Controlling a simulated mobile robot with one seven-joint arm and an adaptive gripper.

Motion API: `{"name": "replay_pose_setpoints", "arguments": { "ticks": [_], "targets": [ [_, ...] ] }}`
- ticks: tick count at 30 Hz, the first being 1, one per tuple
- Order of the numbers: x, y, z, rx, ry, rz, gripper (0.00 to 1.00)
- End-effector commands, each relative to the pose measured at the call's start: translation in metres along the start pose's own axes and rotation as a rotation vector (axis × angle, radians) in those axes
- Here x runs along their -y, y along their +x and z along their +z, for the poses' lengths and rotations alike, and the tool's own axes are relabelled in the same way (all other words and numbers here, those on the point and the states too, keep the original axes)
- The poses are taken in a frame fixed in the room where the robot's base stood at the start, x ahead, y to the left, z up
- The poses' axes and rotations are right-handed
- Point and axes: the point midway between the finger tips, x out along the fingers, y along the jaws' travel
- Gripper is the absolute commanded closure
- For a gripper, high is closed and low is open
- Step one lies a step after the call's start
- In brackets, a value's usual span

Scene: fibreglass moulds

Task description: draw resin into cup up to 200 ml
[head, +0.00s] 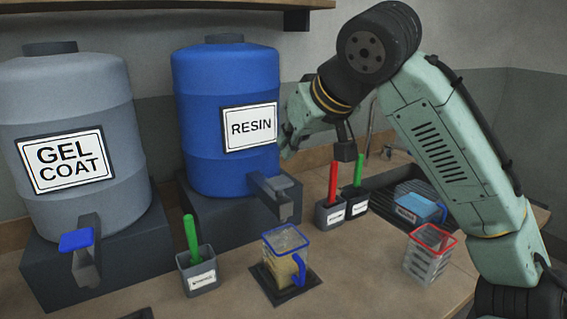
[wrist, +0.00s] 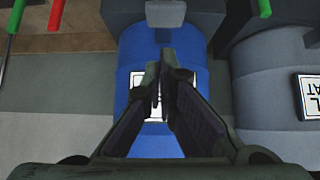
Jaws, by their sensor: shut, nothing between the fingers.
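The blue resin drum (head: 225,165) stands on a dark base with its grey tap (head: 272,190) facing front. Below the tap, a clear cup (head: 285,250) with a blue rim and handle stands upright on a dark square pad (head: 302,291). It holds yellowish liquid to roughly half or more; its marks are unreadable. No stream shows between spout and cup. My gripper (wrist: 160,70) is shut and empty, pointing towards the resin drum, which also shows in the wrist view (wrist: 137,112). Its fingers cover part of the drum's label there. In the head view the fingertips cannot be made out.
A grey gel coat drum (head: 70,140) with a blue tap handle (head: 76,240) stands left. A green-handled tool sits in a holder (head: 198,275); red and green ones stand in holders (head: 330,215) behind. A red-rimmed cup (head: 430,252) and a blue item (head: 420,208) are right.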

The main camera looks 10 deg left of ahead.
Motion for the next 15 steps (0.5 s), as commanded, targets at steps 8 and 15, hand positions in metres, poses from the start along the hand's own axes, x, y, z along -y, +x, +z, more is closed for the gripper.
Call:
{"name": "replay_pose_setpoints", "arguments": {
  "ticks": [8, 15],
  "targets": [
    [0.000, -0.049, 0.001, -0.001, 0.000, 0.000, 1.00],
    [0.000, -0.063, 0.000, 0.000, -0.001, -0.001, 1.00]
  ]
}}
